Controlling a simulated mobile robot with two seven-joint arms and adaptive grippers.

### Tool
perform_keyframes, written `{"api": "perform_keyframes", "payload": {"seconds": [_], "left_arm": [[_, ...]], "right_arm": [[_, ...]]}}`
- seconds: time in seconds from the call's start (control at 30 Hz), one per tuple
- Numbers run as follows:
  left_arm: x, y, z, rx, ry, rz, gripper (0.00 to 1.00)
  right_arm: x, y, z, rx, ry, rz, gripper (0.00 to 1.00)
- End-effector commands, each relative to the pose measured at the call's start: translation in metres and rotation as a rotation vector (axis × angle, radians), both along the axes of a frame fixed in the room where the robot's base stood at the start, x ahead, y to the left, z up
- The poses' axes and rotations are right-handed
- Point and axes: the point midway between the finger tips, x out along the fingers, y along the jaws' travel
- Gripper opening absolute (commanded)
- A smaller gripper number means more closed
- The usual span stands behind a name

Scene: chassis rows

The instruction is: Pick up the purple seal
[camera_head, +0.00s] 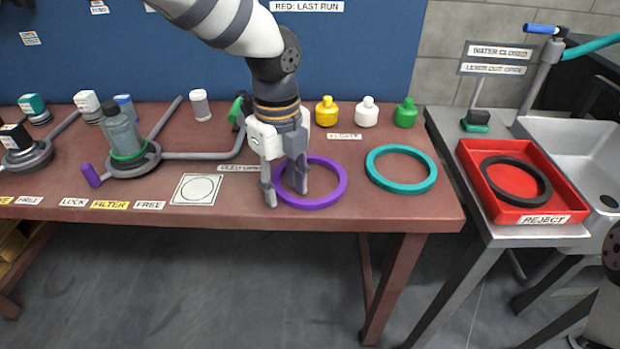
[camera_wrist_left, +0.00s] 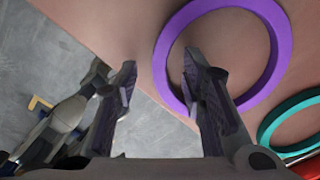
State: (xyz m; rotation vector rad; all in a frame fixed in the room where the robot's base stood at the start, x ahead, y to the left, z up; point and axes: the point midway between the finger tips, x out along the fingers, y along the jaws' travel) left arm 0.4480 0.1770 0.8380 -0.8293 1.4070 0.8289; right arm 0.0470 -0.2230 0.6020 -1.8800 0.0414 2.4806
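The purple seal (camera_head: 340,185) is a flat ring lying on the brown bench near its front edge. It also shows in the left wrist view (camera_wrist_left: 264,85), with its near part passing by the fingertips. My left gripper (camera_head: 285,195) is open and points down at the left side of the ring. In the left wrist view its fingertips (camera_wrist_left: 160,70) are apart, one outside the rim and one over the ring's opening. The rim lies between them in the picture; I cannot tell the exact height gap. My right gripper is not in view.
A teal ring (camera_head: 430,180) lies to the right on the bench (camera_head: 420,215). A red reject tray (camera_head: 480,200) with a black ring (camera_head: 545,190) stands further right. Yellow, white and green bottles (camera_head: 365,112) stand behind. A bottle in a holder (camera_head: 122,135) and a marked square (camera_head: 196,190) are left.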

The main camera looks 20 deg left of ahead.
Motion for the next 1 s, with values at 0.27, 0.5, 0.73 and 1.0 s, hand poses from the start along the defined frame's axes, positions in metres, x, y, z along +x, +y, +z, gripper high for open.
{"api": "perform_keyframes", "payload": {"seconds": [0.27,0.5,0.73,1.0], "left_arm": [[0.000,0.000,-0.006,0.000,-0.002,0.000,0.35],[0.000,0.000,-0.006,0.000,-0.002,0.000,0.00],[0.000,0.000,-0.006,0.000,-0.002,0.000,0.00],[0.002,0.000,0.025,-0.001,-0.008,0.001,0.00]], "right_arm": [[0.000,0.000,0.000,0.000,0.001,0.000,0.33],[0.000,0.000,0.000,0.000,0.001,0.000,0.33],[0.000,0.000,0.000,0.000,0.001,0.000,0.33],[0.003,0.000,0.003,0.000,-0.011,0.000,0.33]]}}
